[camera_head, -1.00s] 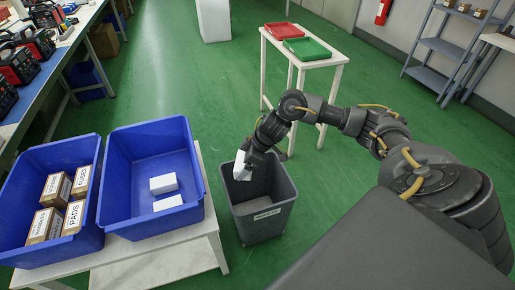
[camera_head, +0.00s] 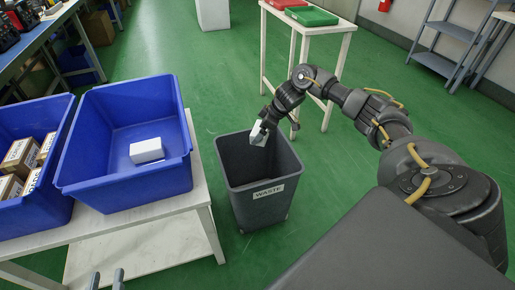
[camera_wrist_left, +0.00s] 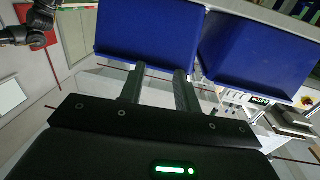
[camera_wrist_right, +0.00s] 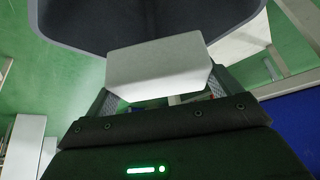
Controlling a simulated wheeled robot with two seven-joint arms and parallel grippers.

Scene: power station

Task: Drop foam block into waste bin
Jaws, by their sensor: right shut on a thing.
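The white foam block (camera_head: 257,135) is in my right gripper (camera_head: 262,127), which is shut on it. The block looks to be over the back part of the mouth of the grey waste bin (camera_head: 258,207), near its rim; its exact height is hard to tell. In the right wrist view the block (camera_wrist_right: 158,66) sits between the fingers, with the dark bin (camera_wrist_right: 75,22) beyond it. Another white block (camera_head: 147,150) lies in the blue crate (camera_head: 125,188). My left gripper (camera_head: 107,280) is open and empty at the bottom edge; its fingers are apart in the left wrist view (camera_wrist_left: 160,88).
The blue crates stand on a white table (camera_head: 150,222) left of the bin. A second blue crate (camera_head: 25,212) holds several brown boxes. A white stand with red and green trays (camera_head: 308,16) is behind the bin. Green floor is clear to the bin's right.

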